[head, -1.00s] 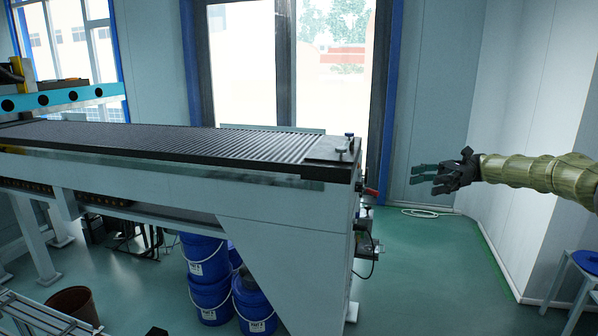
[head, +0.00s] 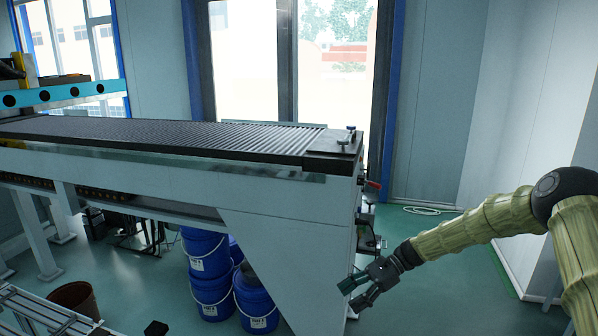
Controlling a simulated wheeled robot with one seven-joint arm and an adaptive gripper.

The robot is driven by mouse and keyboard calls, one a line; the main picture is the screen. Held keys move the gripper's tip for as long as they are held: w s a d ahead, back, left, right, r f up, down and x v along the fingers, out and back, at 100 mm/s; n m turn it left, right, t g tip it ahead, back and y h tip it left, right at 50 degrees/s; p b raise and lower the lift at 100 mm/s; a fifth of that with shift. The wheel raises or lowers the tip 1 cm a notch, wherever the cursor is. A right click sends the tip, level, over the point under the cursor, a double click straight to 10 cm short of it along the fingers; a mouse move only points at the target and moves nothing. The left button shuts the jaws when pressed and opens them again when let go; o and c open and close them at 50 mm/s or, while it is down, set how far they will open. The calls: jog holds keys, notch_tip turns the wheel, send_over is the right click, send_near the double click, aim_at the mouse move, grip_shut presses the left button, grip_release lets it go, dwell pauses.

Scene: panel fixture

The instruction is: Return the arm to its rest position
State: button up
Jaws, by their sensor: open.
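My gripper (head: 350,294) is at the lower middle right of the head view, at the end of my arm in its green-yellow sleeve. It points left and down, with its fingers apart and nothing between them. It appears in front of the right end of the long machine bench (head: 275,226), below the level of the bench top. I cannot tell how far it is from the bench's end panel. My arm bends at a dark joint near the right edge.
A red-handled part (head: 373,185) sticks out from the bench's right end. Blue buckets (head: 258,302) stand under the bench. A brown bin (head: 74,299) is at the lower left. Green floor (head: 450,300) is open right of the bench, up to the wall.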

jog(key=s+a+f+n+h+b, duration=0.1)
jog(key=s+f+n+h, duration=0.25)
jog(key=s+f, duration=1)
jog(key=s+f+n+h+b, duration=0.2)
jog(key=s+f+h, duration=0.2)
jog(key=s+f, duration=0.9)
jog(key=s+d+f+n+t+h+b, duration=0.1)
jog(key=s+d+f+n, duration=0.1)
jog(key=s, duration=0.5)
jog(key=s+d+f+n+t+h, duration=0.1)
jog(key=s+d+f+n+h, duration=0.1)
jog(key=s, duration=0.6)
jog(key=s+d+f+n+t+h+b, duration=0.1)
jog(key=s+d+f+n, duration=0.1)
jog(key=s+d+n, duration=0.2)
jog(key=s+n, duration=0.1)
jog(key=s, duration=0.2)
jog(key=shift+s+t+b, duration=0.3)
jog(key=shift+s+t, duration=0.05)
jog(key=shift+t, duration=0.05)
jog(key=shift+f+h, duration=0.1)
jog(key=shift+h, duration=0.15)
jog(key=shift+c, duration=0.5)
